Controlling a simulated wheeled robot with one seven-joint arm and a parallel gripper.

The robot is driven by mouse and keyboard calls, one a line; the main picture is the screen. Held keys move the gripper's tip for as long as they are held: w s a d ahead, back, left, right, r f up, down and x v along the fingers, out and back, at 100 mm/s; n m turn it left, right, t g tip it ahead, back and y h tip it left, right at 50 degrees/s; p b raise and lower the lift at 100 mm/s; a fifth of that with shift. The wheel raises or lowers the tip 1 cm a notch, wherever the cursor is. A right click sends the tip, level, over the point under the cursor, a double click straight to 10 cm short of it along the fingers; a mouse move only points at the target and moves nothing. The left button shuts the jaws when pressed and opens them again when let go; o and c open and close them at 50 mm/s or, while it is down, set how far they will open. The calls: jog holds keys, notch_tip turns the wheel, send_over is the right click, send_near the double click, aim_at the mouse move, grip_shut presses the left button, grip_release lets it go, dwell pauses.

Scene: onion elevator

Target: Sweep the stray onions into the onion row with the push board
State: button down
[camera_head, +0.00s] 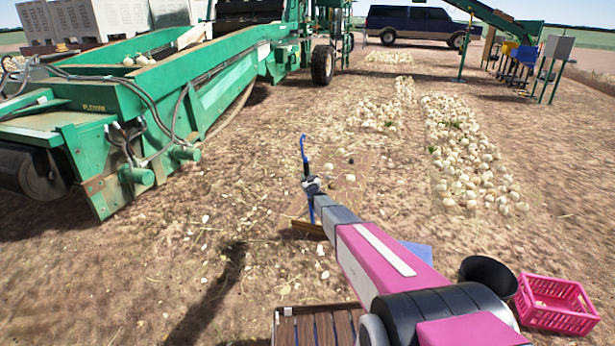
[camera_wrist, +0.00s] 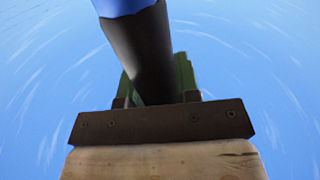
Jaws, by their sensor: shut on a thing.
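The push board shows in the wrist view as a pale wooden board (camera_wrist: 165,162) under a dark metal bracket (camera_wrist: 160,122), with a black handle (camera_wrist: 140,50) rising from it. In the head view a brown board edge (camera_head: 308,229) shows beside my arm, low over the soil. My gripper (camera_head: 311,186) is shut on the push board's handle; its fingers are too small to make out. Stray onions (camera_head: 328,167) lie just right of the gripper, and another pale onion (camera_head: 320,249) lies nearer. The onion row (camera_head: 468,165) runs away from me on the right.
A green harvester (camera_head: 190,100) stands at the left. A second onion strip (camera_head: 378,115) lies farther back. A black bucket (camera_head: 488,272) and a pink crate (camera_head: 556,303) stand at the lower right. A slatted wooden crate (camera_head: 315,327) is near my base. Open soil lies between harvester and row.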

aim_at(307, 165)
jog(key=shift+s+a+r, duration=0.1)
jog(key=shift+s+a, duration=0.15)
jog(key=shift+s, duration=0.4)
jog(key=shift+s+a, duration=0.25)
jog(key=shift+s, duration=0.35)
jog(key=shift+r, duration=4.95)
